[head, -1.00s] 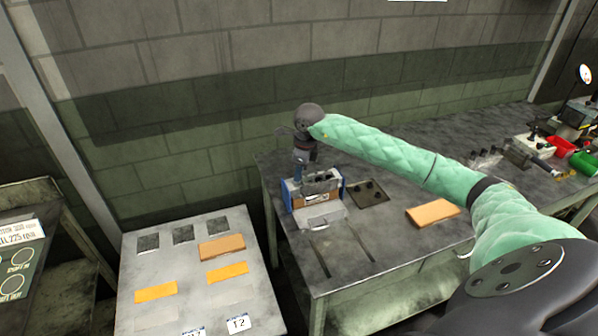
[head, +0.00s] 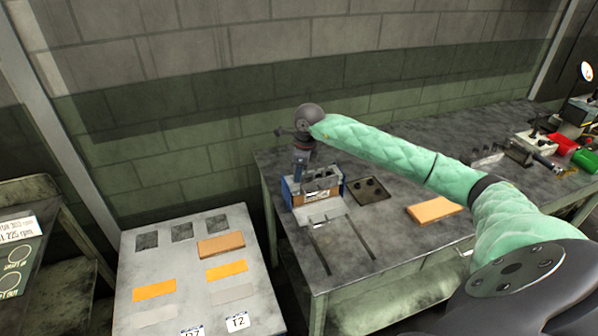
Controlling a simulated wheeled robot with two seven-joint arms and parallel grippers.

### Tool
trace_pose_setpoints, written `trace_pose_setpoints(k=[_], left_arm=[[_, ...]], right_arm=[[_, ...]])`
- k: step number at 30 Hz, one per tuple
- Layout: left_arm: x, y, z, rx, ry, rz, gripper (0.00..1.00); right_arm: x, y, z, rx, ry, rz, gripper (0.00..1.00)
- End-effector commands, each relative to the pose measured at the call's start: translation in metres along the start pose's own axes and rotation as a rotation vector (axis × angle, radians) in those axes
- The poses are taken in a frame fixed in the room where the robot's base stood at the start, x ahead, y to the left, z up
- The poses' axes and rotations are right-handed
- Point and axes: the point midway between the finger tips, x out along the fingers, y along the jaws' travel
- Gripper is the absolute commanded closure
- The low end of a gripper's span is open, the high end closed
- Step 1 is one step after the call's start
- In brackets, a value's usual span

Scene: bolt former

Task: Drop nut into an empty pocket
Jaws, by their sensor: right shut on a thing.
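My right gripper (head: 300,170) hangs from the dark wrist at the end of the green arm, pointing down over the left rear of a small box-like fixture. The fixture (head: 318,196) has blue ends, a brown front strip and dark upright parts on top. My right gripper is shut on the nut, which is too small and dark to make out. The pockets cannot be told apart at this size. A dark square plate (head: 369,191) with a few dark spots lies right of the fixture. My left gripper is not in view.
The fixture stands on a grey workbench (head: 400,255) with two long slots in front of it. An orange block (head: 434,209) lies to the right. A lower table (head: 190,265) with orange pieces stands left.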

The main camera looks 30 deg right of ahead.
Motion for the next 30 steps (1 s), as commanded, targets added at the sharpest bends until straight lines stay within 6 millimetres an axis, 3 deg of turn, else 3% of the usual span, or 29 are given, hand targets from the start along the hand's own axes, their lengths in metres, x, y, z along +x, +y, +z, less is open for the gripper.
trace_pose_setpoints(k=[8, 9, 12, 23, 30], left_arm=[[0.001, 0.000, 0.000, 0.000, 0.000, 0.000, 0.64], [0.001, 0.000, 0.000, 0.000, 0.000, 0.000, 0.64], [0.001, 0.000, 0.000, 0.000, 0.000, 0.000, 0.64], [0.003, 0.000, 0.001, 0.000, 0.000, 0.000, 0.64], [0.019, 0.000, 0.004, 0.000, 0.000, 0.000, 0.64]], right_arm=[[0.001, 0.000, 0.000, 0.000, 0.000, 0.000, 1.00], [0.001, 0.000, 0.000, 0.000, 0.000, 0.000, 0.73], [0.001, 0.000, 0.000, 0.000, 0.000, 0.000, 0.54], [-0.002, 0.000, 0.000, 0.000, 0.000, -0.001, 0.54], [-0.032, -0.001, 0.000, -0.001, -0.001, -0.003, 0.54]])
